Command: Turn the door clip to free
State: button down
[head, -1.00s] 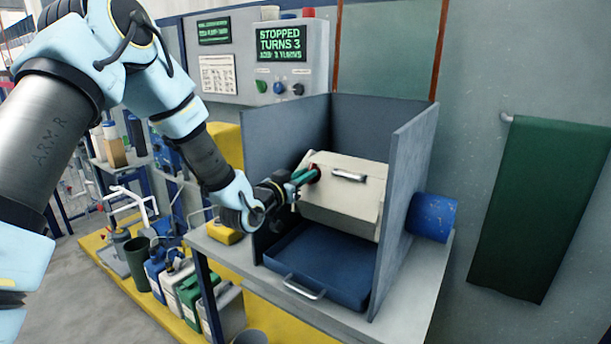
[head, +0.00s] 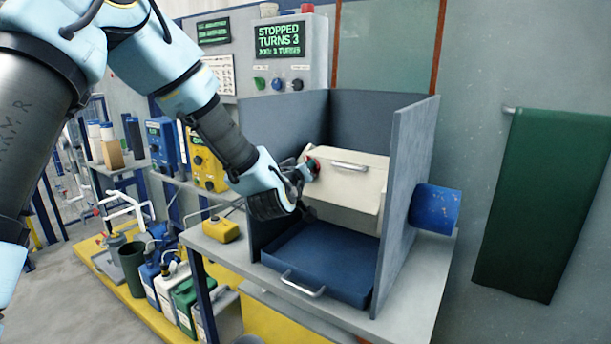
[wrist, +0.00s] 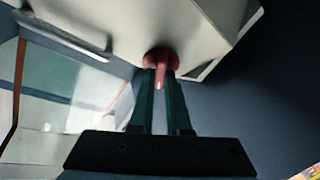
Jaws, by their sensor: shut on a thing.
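The door clip is a small red part on the left side of the cream barrel's front face; in the head view the clip (head: 311,166) shows just beyond my fingertips. In the wrist view the clip (wrist: 159,62) has a round red base and a pink lever. My gripper (head: 308,170) reaches into the grey booth from the left. In the wrist view its two green fingers (wrist: 160,80) are shut on the clip's lever, one on each side. The cream barrel (head: 350,192) has a metal handle (head: 350,166) on its door. The fingers partly hide the clip in the head view.
Grey booth walls (head: 408,170) stand close around the barrel. A blue tray (head: 320,262) lies below it. A yellow box (head: 222,229) sits on the bench to the left. A green cloth (head: 540,205) hangs at right.

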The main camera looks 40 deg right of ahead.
jog(key=n+y, duration=0.1)
jog(key=n, duration=0.2)
jog(key=n+t+y, duration=0.1)
jog(key=n+y, duration=0.1)
jog(key=n, duration=0.1)
jog(key=shift+s+d+r+n, duration=0.1)
jog(key=shift+s+r+n, duration=0.1)
jog(key=shift+n, duration=0.1)
jog(key=n+y+p, duration=0.1)
jog(key=n+y, duration=0.1)
jog(key=n, duration=0.1)
jog(key=shift+w+r, duration=0.1)
jog(key=shift+r, duration=0.05)
jog(key=shift+n+y+p, duration=0.4)
jog(key=shift+n+p, duration=0.15)
jog(key=shift+n, duration=0.45)
jog(key=c, duration=0.9)
grip_release()
